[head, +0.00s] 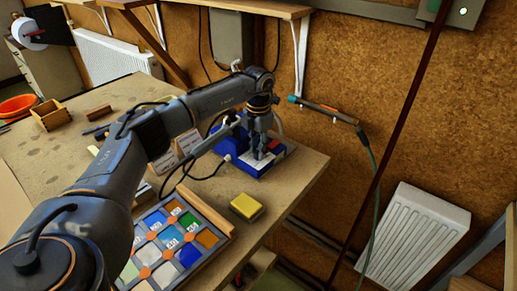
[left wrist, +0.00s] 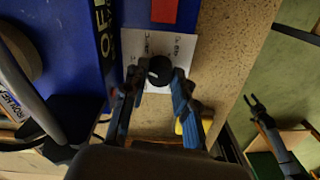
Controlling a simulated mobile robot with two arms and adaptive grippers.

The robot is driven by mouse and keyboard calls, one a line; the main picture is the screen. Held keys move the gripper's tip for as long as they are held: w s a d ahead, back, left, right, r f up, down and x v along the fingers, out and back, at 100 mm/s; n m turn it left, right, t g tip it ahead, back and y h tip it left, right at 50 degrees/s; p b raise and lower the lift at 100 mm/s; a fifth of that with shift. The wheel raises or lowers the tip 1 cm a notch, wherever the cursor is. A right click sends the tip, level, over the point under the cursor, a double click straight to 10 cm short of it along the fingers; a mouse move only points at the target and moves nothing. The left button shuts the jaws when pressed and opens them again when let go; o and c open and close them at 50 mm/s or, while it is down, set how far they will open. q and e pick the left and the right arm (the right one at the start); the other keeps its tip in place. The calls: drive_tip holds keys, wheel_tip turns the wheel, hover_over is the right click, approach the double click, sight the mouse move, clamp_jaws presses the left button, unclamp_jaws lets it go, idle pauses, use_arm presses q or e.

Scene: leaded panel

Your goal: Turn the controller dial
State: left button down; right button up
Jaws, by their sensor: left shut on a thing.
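The controller is a blue box (head: 232,166) near the right end of the bench, with a white label face. It also shows in the left wrist view (left wrist: 75,40). Its dial, a round black knob (left wrist: 160,69), stands on the white printed plate (left wrist: 188,52). My left gripper (head: 262,153) points down at the controller. In the left wrist view its fingers (left wrist: 158,84) are shut on the dial, one on each side. The dial is hidden by the fingers in the head view. A small dark forked shape, apparently my right gripper (left wrist: 253,101), hangs over the floor with its tips apart.
A yellow sponge-like block (head: 246,206) lies in front of the controller. A framed panel of coloured glass (head: 214,218) lies nearer. A handheld tool (head: 325,109) with a cable is on the wall at right. Dark cables run beside the controller.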

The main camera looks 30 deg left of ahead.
use_arm(q)
drive_tip(key=shift+m, duration=0.6)
drive_tip(key=c, duration=1)
unclamp_jaws()
drive_tip(key=shift+c, duration=0.2)
wheel_tip(320, 180, up, 12)
drive_tip(key=shift+f, duration=0.15)
